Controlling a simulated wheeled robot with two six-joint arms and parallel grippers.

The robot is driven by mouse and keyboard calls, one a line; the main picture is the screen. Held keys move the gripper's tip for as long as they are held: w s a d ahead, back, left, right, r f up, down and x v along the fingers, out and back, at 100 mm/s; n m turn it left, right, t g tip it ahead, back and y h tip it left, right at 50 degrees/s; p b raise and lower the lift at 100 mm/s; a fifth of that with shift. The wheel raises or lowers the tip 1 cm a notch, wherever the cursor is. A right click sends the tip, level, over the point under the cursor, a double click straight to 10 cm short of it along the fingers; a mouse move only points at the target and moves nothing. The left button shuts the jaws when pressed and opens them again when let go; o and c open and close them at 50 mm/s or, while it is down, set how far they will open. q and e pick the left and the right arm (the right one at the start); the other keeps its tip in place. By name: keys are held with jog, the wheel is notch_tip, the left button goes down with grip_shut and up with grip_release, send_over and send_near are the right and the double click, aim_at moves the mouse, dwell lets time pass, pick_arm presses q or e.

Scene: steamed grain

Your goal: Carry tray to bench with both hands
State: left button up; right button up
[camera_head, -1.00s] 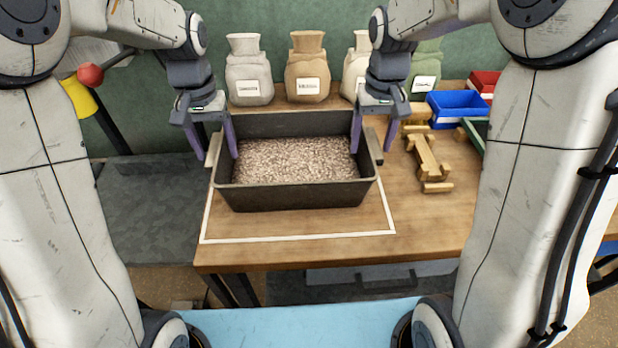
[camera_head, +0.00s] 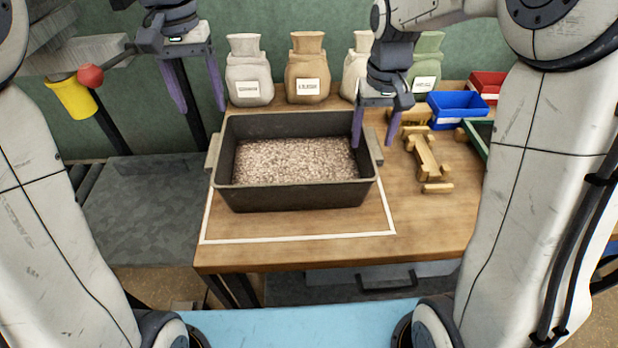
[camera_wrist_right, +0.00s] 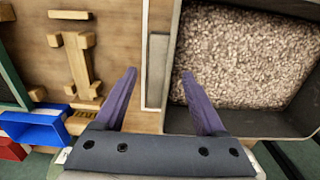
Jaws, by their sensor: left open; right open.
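The dark tray (camera_head: 296,195) holds pinkish grain (camera_head: 295,160) and rests on the wooden bench (camera_head: 440,210), mostly inside a white outline. It has a light handle on its left side (camera_head: 213,150) and one on its right side (camera_head: 374,147). My left gripper (camera_head: 203,108) is open and empty, raised up and left of the tray, clear of it. My right gripper (camera_head: 373,145) is open above the tray's right wall, its fingers either side of that edge. In the right wrist view the right gripper (camera_wrist_right: 160,75) spans the tray's rim (camera_wrist_right: 172,60) without closing on it.
Several tied sacks (camera_head: 308,72) stand behind the tray. A wooden stand (camera_head: 426,155), a blue bin (camera_head: 458,108) and a red bin (camera_head: 484,84) are at right. A yellow cup (camera_head: 72,98) and red ball (camera_head: 90,75) are at left. A grey surface (camera_head: 150,205) lies left of the bench.

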notch_tip(320, 180, up, 10)
jog(key=shift+r, duration=0.15)
dwell(0.5)
pick_arm(q)
jog(key=s+d+f+m+h, duration=0.1)
jog(key=s+d+f+m, duration=0.4)
jog(key=s, duration=0.7)
jog(key=s+d+f+m, duration=0.2)
jog(key=s+d+f, duration=0.5)
jog(key=s, duration=0.6)
pick_arm(e)
jog(key=s+a+f+n+y, duration=0.1)
jog(key=s+a+f+n, duration=0.4)
jog(key=s, duration=0.7)
jog(key=s+a+f+n, duration=0.2)
jog(key=s+a+f, duration=0.5)
jog(key=s, duration=0.6)
pick_arm(q)
notch_tip(320, 180, up, 12)
jog(key=w+p, duration=0.1)
jog(key=p, duration=1.1)
jog(key=shift+a+f, duration=0.15)
jog(key=shift+a, duration=0.3)
pick_arm(e)
notch_tip(320, 180, up, 12)
jog(key=w, duration=0.1)
jog(key=shift+d+f, duration=0.15)
jog(key=shift+d, duration=0.3)
